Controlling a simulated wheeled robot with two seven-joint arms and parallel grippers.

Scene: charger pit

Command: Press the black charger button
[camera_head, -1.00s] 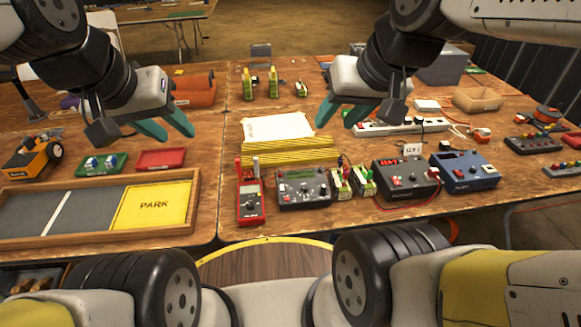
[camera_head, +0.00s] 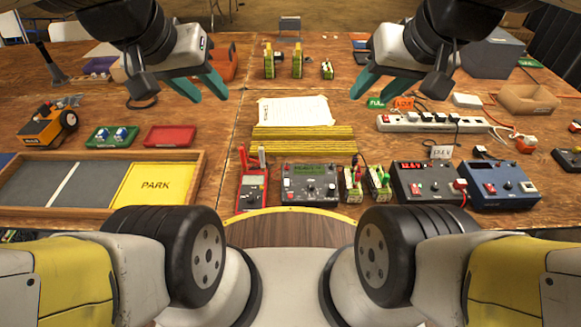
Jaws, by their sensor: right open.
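A black charger-like box (camera_head: 428,183) with a lit red display, a red switch and small knobs stands on the front right of the table. Left of it is a dark grey unit (camera_head: 310,184) with a green screen and small buttons. I cannot tell which small control is the black button. My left gripper (camera_head: 208,91) is open and empty above the table, left of the paper sheet. My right gripper (camera_head: 369,90) is open and empty above the table, behind and left of the black box. Neither touches anything.
A blue box (camera_head: 504,187) stands right of the black one. Small battery packs (camera_head: 365,184) and a red multimeter (camera_head: 253,187) flank the grey unit. A white power strip (camera_head: 432,124) lies behind the black box, with cables around. A PARK tray (camera_head: 200,168) fills the front left.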

